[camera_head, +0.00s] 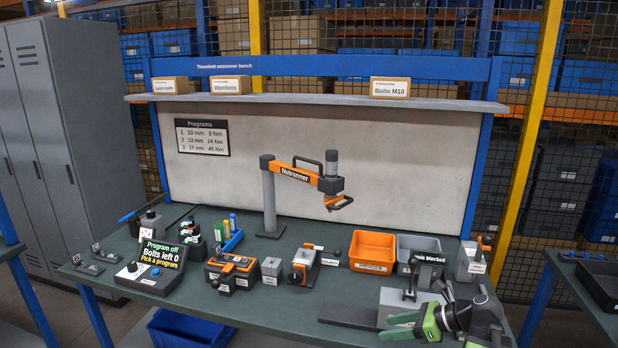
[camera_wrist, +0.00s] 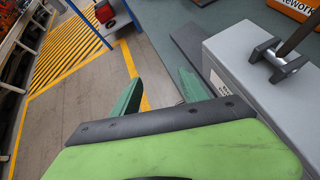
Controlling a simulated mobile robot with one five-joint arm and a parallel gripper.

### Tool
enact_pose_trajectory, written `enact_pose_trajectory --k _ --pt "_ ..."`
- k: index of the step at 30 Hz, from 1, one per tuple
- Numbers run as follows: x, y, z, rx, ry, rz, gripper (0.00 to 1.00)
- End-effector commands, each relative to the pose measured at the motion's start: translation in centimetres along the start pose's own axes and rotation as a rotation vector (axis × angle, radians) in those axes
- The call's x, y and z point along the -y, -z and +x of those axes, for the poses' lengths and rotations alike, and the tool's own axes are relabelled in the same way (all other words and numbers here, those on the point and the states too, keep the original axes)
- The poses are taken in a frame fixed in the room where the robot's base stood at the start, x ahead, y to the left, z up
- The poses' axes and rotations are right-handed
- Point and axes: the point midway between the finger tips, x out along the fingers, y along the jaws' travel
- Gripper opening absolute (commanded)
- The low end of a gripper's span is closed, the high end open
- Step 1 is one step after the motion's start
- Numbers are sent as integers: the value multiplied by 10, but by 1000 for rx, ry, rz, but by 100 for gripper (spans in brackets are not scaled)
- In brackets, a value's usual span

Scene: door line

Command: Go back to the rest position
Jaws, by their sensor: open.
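My gripper (camera_head: 411,326) is at the lower right of the head view, in front of the bench's right part. Its two green fingers are apart, with nothing between them. In the wrist view my gripper (camera_wrist: 157,95) also shows open and empty, pointing past the bench edge toward the floor. A light grey block (camera_head: 392,302) with a dark lever on top stands just behind the fingers; the grey block (camera_wrist: 240,65) is close to the right finger in the wrist view. I cannot tell whether they touch.
On the green bench (camera_head: 330,270) stand a nutrunner (camera_head: 300,173) on a post, a controller (camera_head: 150,268), clamps, an orange bin (camera_head: 372,250) and a grey bin (camera_head: 418,246). A blue crate (camera_head: 190,328) is below. Yellow-striped floor (camera_wrist: 75,55) lies left in the wrist view.

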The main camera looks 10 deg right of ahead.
Motion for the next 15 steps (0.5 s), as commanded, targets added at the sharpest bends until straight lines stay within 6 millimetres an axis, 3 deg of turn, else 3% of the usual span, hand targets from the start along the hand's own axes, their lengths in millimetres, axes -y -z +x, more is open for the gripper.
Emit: enact_pose_trajectory --k 1,3,6,12,15 --pt "-22 -20 32 -60 -65 -94 52" --pt "-49 -32 72 -151 -145 -249 52" --pt "-84 -39 114 -266 -248 -488 52" --pt "-133 -38 162 -456 -453 -995 52" --pt "-141 -30 169 -545 -567 -1270 52"
